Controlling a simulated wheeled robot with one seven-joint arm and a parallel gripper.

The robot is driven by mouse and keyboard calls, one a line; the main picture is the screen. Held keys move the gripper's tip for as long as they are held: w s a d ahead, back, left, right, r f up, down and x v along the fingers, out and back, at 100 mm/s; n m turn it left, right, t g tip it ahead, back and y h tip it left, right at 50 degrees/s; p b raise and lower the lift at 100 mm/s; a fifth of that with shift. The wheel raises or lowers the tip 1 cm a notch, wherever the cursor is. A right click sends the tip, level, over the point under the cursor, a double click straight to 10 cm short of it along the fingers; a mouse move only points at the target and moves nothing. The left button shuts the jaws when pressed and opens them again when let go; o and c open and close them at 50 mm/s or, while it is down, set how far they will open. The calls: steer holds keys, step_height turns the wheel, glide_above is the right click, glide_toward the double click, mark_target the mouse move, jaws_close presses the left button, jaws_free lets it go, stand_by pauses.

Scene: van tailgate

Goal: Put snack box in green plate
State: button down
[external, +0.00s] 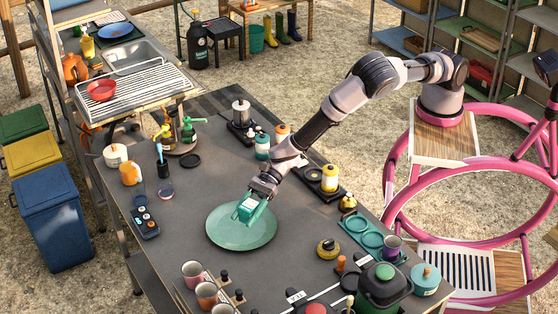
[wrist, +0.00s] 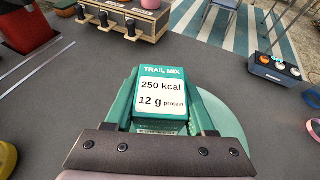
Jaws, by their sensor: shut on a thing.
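The snack box (wrist: 163,97) is a green box with a white label reading "TRAIL MIX, 250 kcal, 12 g protein". My gripper (wrist: 163,118) is shut on it, with a finger on each side. In the external view the snack box (external: 248,209) shows at the end of my arm, over the green plate (external: 228,240). The plate is a round, pale green disc on the dark table. In the wrist view the plate (wrist: 226,118) shows behind and to the right of the box, partly hidden by box and gripper. I cannot tell whether the box touches the plate.
Mugs (external: 193,271) stand on a rack in front. A yellow-black round item (external: 327,248) and a green pot (external: 383,284) stand to the right. The table around the plate is mostly clear.

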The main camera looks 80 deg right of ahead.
mark_target(247, 239)
steer(key=shift+f, duration=3.5)
steer(key=shift+f, duration=0.15)
steer(key=shift+c, duration=1.2)
jaws_free()
